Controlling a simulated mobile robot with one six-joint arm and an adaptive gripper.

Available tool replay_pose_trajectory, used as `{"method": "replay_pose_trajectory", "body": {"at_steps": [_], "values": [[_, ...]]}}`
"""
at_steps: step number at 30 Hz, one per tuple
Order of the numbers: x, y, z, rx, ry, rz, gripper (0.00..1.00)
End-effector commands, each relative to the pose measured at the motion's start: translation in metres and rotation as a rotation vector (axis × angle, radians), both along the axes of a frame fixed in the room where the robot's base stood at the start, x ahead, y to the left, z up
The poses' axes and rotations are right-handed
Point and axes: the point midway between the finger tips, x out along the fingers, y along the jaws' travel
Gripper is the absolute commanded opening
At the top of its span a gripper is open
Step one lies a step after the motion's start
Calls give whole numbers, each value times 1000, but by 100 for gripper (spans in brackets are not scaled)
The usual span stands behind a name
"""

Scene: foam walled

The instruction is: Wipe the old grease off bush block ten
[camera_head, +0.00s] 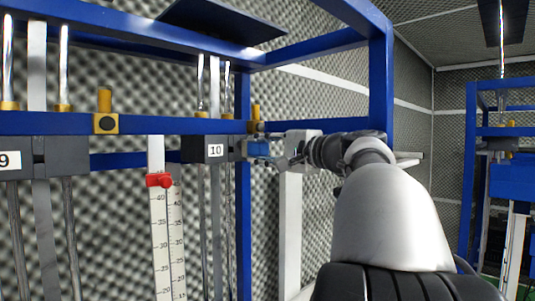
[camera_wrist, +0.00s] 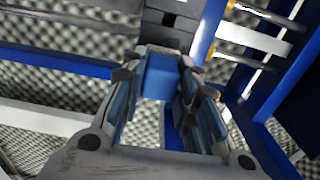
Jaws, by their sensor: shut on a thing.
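Bush block ten (camera_head: 193,150) is a dark grey block with a white label "10", under the blue crossbar, with shiny rods above and below it. My gripper (camera_head: 272,150) reaches in from the right and is shut on a small blue pad (camera_head: 259,148). The pad is close to the right end of the block; I cannot tell whether they touch. In the wrist view the pad (camera_wrist: 161,76) sits between the fingers (camera_wrist: 158,82), with a dark block (camera_wrist: 170,22) just beyond it. No grease can be made out on the block.
A blue crossbar (camera_head: 150,124) runs just above the block, and a blue upright (camera_head: 243,210) stands beside it. A white scale with a red slider (camera_head: 159,180) hangs to the left, then block nine (camera_head: 62,157). A second blue frame (camera_head: 470,190) stands right. Foam walls lie behind.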

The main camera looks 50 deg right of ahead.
Motion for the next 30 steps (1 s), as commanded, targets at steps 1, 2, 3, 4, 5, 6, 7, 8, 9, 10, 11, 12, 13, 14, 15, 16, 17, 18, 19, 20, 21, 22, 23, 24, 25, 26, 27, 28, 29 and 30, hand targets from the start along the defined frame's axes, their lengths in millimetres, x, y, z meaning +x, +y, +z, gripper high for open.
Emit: {"method": "replay_pose_trajectory", "body": {"at_steps": [1, 2, 3, 4, 5, 6, 7, 8, 9, 10, 11, 12, 13, 14, 15, 16, 17, 18, 19, 20, 21, 22, 23, 24, 25, 26, 27, 28, 29, 30], "values": [[1, 6, -1, -1, -1, 3, 9], [1, 8, -1, -1, -1, 2, 9], [1, 10, -1, -1, 0, 2, 9], [1, 11, -1, -1, 0, 1, 9], [1, 11, -1, -1, 0, 1, 9], [1, 12, 0, 0, 0, 1, 9], [1, 12, 0, 0, 0, 0, 9], [1, 13, 0, -1, 0, 0, 9], [1, 15, 0, -1, -1, 0, 9], [2, 17, 0, -1, -1, 0, 9], [2, 19, 0, -1, -1, 1, 9], [3, 23, 0, -1, -2, 1, 9], [3, 26, -1, -1, -2, 2, 9], [4, 29, -1, -1, -1, 3, 9], [5, 32, -1, -1, -1, 3, 9], [5, 35, -1, -1, -1, 3, 9], [5, 37, -1, -2, -1, 2, 9], [5, 39, -1, -2, -1, 1, 9], [6, 41, -1, -1, -1, 1, 9], [6, 41, -1, -1, 0, 1, 9], [6, 42, 0, 0, 0, 1, 9], [6, 42, 0, 0, 0, 0, 9], [6, 42, 0, 1, 0, 0, 9], [6, 42, 0, 1, 0, 0, 9], [6, 42, 0, 1, 0, 0, 9], [6, 42, 0, 1, 0, 0, 9], [6, 42, 0, 1, 0, 0, 9], [6, 42, 0, 1, 0, 0, 9], [5, 41, 0, 0, 0, -1, 9], [3, 41, 0, 0, -1, -2, 9]]}}
